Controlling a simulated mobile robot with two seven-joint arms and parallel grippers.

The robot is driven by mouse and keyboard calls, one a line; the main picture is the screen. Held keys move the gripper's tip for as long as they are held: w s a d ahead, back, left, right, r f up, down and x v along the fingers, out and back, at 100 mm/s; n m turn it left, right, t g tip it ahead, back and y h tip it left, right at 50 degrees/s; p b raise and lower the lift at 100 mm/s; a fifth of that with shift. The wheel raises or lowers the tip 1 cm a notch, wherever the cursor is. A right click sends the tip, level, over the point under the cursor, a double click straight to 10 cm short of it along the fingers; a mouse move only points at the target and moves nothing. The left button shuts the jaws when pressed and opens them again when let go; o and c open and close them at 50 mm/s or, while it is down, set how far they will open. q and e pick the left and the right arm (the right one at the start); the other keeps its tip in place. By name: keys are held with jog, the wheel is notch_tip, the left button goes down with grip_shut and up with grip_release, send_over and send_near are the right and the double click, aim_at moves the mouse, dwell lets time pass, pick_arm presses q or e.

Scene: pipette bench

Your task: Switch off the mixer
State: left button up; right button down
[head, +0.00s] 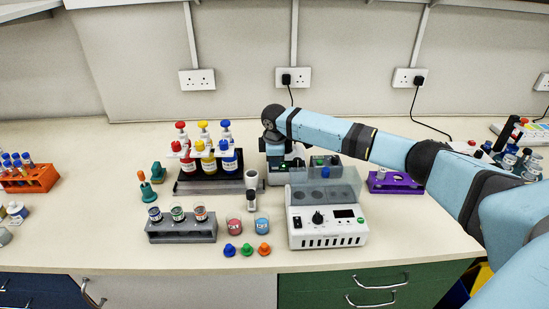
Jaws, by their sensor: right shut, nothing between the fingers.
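A white benchtop unit with a black knob, small display and green button (328,226) stands at the front of the bench, under a raised clear lid. I cannot tell for sure which of the two is the mixer. My right arm reaches in from the right, and its wrist points down. My right gripper (276,162) is shut and empty at the left end of the rear unit; whether it touches is unclear. My left gripper is out of view.
A rack of red, yellow and blue bottles (208,185) stands left of the gripper. Small jars sit in a grey rack (182,233). Two beakers and several coloured caps (247,249) lie near the front edge. A purple holder (396,183) is at right.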

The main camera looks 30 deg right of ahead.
jog(key=shift+r+p, duration=0.65)
jog(key=shift+p, duration=0.15)
jog(key=r+p, duration=0.3)
jog(key=p, duration=0.1)
jog(key=shift+s+a+r, duration=0.1)
jog(key=shift+s+r, duration=0.1)
jog(key=shift+r+b, duration=0.3)
jog(key=shift+r, duration=0.05)
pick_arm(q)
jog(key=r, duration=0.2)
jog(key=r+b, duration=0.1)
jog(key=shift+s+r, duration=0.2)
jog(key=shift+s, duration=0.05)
pick_arm(e)
notch_tip(320, 180, up, 8)
jog(key=s, duration=0.1)
jog(key=shift+a+r, duration=0.25)
jog(key=shift+a, duration=0.1)
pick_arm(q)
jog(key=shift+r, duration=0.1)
pick_arm(e)
jog(key=shift+f, duration=0.1)
